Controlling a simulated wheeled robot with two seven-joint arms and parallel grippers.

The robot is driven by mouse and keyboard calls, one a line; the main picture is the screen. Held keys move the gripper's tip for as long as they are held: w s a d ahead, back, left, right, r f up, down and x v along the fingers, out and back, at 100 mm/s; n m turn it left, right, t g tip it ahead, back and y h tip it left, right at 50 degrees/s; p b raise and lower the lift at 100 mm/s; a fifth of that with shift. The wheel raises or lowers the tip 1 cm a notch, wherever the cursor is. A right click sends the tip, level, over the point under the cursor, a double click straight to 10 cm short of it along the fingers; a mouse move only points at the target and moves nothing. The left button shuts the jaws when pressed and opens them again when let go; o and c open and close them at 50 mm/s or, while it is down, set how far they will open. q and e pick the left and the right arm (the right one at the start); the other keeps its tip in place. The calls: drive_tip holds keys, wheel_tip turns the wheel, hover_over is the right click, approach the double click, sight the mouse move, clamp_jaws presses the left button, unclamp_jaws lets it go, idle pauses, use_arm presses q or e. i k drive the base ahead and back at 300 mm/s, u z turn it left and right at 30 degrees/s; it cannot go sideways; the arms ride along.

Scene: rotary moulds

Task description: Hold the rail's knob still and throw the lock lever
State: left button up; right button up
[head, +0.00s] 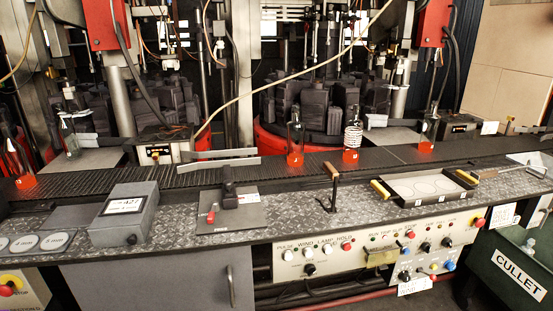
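Neither of my grippers shows in the head view. A dark flat plate (243,217) lies on the bench left of centre, with a black upright block (229,187) on it. A small red-tipped lever (211,214) stands at the block's left front. A separate lever with a wooden crosswise handle (332,170) rises from the bench to the right. A pale metal rail (218,163) runs along the conveyor behind the plate. I cannot tell for certain which part is the rail's knob or which lever is the lock lever. Nothing is touching these parts.
Glass bottles with glowing orange bases, one of them (295,140), stand on the dark conveyor (115,184). A grey labelled box (125,215) is at left; a yellow-handled tray (424,201) and tongs (510,170) are at right. A green CULLET bin (510,265) stands at far right.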

sight(215, 205)
drive_tip(key=z, duration=0.55)
drive_tip(key=i, duration=0.7)
drive_tip(key=u, duration=1.85)
